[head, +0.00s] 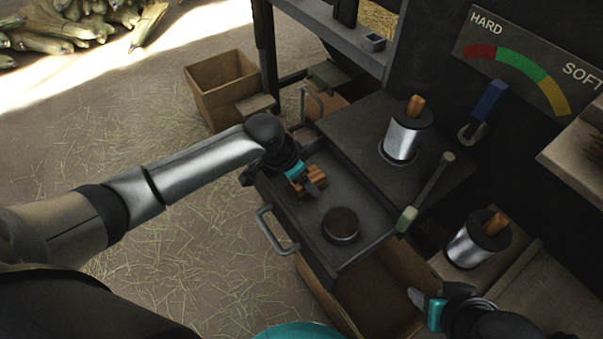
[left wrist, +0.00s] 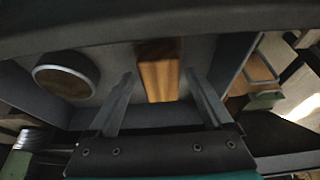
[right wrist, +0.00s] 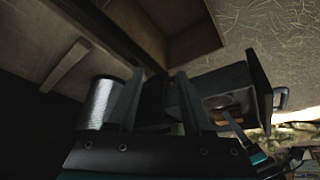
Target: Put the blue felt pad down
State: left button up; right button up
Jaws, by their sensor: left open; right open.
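I cannot make out a blue felt surface in my grippers or on the tray. A brown wooden block (head: 297,188) lies on the dark metal tray (head: 373,222), beside a round tin with a brown top (head: 341,224). My left gripper (head: 312,180) is open over the block. In the left wrist view the block (left wrist: 158,75) shows between the spread fingers with gaps on both sides; any felt under it is hidden. My right gripper (head: 424,303) is open and empty at the lower right, near the front spool.
Two silver spools with wooden pegs stand at the right, one behind (head: 403,138) and one in front (head: 466,246). A green-tipped lever (head: 428,195) rises by the tray's right edge. A blue tab (head: 489,100) hangs beside the hardness gauge (head: 520,65). A wooden box (head: 215,90) sits on the floor.

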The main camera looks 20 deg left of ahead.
pick_arm(q)
jog(key=shift+r, duration=0.2)
jog(key=shift+s+r, duration=0.1)
jog(key=shift+r, duration=0.2)
jog(key=p+v, duration=0.6)
jog(key=v, duration=0.5)
jog(key=shift+p, duration=0.3)
pick_arm(e)
jog(key=s+f+g, duration=0.2)
jog(key=s+f, duration=0.1)
jog(key=f, duration=1)
jog(key=shift+d+g, duration=0.3)
pick_arm(q)
jog(key=shift+a+r, duration=0.1)
